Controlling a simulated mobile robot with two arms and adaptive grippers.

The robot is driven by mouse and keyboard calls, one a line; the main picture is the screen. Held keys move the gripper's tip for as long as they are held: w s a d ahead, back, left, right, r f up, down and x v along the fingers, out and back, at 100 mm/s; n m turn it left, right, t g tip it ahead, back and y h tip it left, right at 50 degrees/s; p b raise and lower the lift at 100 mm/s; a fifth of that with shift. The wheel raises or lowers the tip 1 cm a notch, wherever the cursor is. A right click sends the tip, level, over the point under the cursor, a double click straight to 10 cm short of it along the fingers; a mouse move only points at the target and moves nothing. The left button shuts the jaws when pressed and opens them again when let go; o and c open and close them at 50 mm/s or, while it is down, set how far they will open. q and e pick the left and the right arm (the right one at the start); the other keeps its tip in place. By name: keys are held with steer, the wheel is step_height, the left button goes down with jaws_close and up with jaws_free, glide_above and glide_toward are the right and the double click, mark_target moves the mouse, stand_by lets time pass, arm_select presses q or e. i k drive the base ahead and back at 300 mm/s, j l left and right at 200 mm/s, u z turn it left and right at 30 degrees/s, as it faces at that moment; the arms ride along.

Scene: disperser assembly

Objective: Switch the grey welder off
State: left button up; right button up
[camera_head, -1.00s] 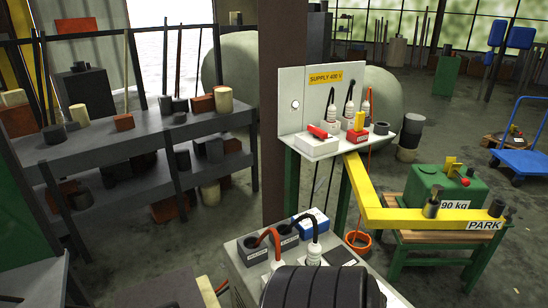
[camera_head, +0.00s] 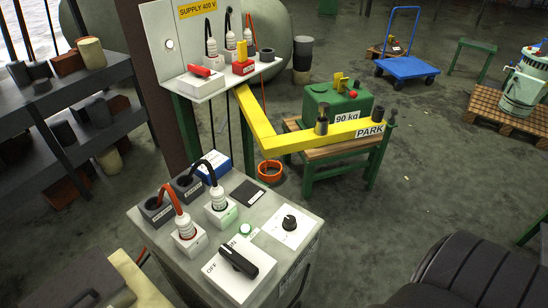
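The grey welder (camera_head: 172,262) is a box-shaped cabinet at the bottom centre of the head view. On its top is a white switch plate (camera_head: 225,281) with a black rotary handle (camera_head: 238,262). OFF is printed at the plate's left and ON by its upper edge. The handle lies diagonally, its upper-left end close to the ON mark. A green lamp (camera_head: 246,230) sits just above the plate; I cannot tell whether it is lit. A round black knob (camera_head: 290,223) is on a white dial plate to the right. Neither gripper shows.
Plugs with a red and a black cable (camera_head: 203,164) stand on the welder's back part. A black ribbed form (camera_head: 475,275) fills the lower right corner. Behind are the supply board (camera_head: 165,22), a yellow beam (camera_head: 262,128) and a green 90 kg unit (camera_head: 340,101).

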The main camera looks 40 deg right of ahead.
mark_target(239, 263)
steer(key=z, duration=0.85)
